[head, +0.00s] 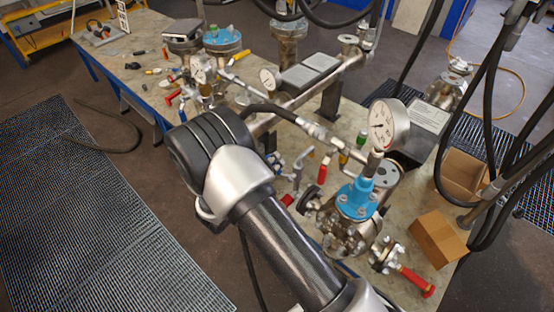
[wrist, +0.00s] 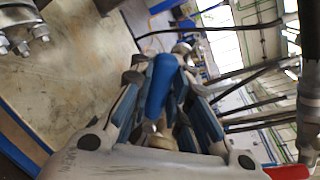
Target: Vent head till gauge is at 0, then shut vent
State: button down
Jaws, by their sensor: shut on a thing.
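The near vessel's blue head (head: 357,198) is bolted on a flanged metal body on the bench. A round white gauge (head: 382,125) stands above it; its dark needle shows, but the reading is too small to tell. In the wrist view my gripper (wrist: 163,72) is shut on a blue handle (wrist: 160,88), which lies between its fingers. I cannot tell from this view whether the valve under the handle is open or shut. In the head view my arm (head: 285,245) crosses in front, and the gripper and the held handle are mostly hidden.
A red lever (head: 323,168) and a green one (head: 361,138) sit close to the vessel. A red-handled valve (head: 415,283) sticks out at the lower right. Cardboard boxes (head: 438,238) stand at right. Dark hoses (head: 490,110) hang at right.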

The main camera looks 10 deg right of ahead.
jog(key=shift+w+a+f+n+g+h, duration=0.2)
jog(key=shift+f+n+g, duration=0.1)
jog(key=shift+f+n, duration=0.65)
jog(key=shift+w+a+f+n+g+h, duration=0.15)
jog(key=shift+f+n+g, duration=0.15)
jog(key=shift+f+n, duration=0.65)
jog(key=shift+w+a+f+n+g+h, duration=0.1)
jog(key=shift+w+a+f+n+g, duration=0.3)
jog(key=shift+n, duration=1)
jog(key=shift+s+d+f, duration=0.1)
jog(key=shift+s+d, duration=0.15)
jog(key=c, duration=2)
grip_release()
jog(key=shift+c, duration=0.2)
jog(key=shift+o, duration=1.3)
jog(key=shift+a, duration=0.1)
jog(key=shift+o, duration=1.2)
jog(key=v, duration=1.2)
